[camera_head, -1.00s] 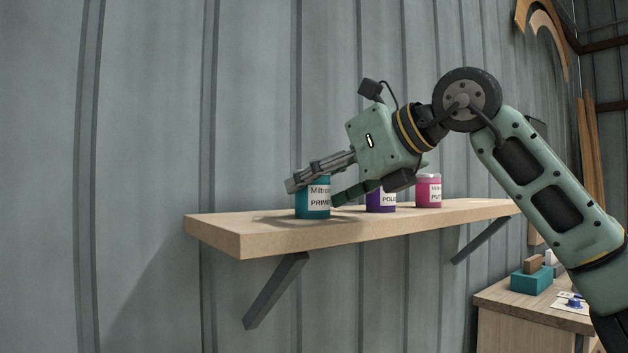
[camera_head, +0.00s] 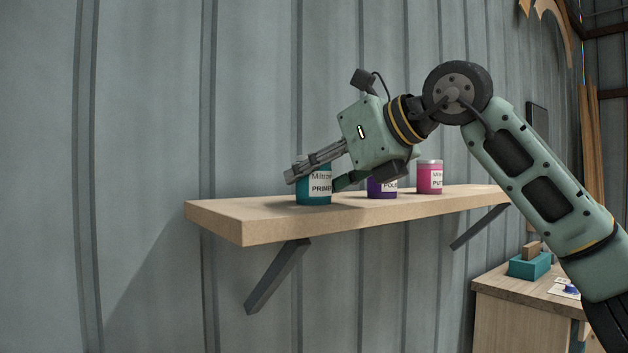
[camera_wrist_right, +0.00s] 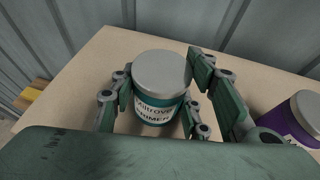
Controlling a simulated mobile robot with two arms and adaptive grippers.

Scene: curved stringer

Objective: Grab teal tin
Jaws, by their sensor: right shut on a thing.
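The teal tin (camera_head: 314,188) stands upright near the left end of the wooden shelf (camera_head: 262,221), its white label reading "PRIMER". My right gripper (camera_head: 318,174) is shut on it, with one finger across its upper left side and the other at its right. In the right wrist view the teal tin (camera_wrist_right: 158,98), with a grey lid, sits between the two green finger pads. Its base appears to be on the shelf or very close to it; I cannot tell which. My left gripper is not in view.
A purple tin (camera_head: 382,187) and a pink tin (camera_head: 429,177) stand to the right on the shelf. The purple tin also shows in the right wrist view (camera_wrist_right: 290,122). The ribbed wall is behind. A bench (camera_head: 500,283) with a teal box stands at lower right.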

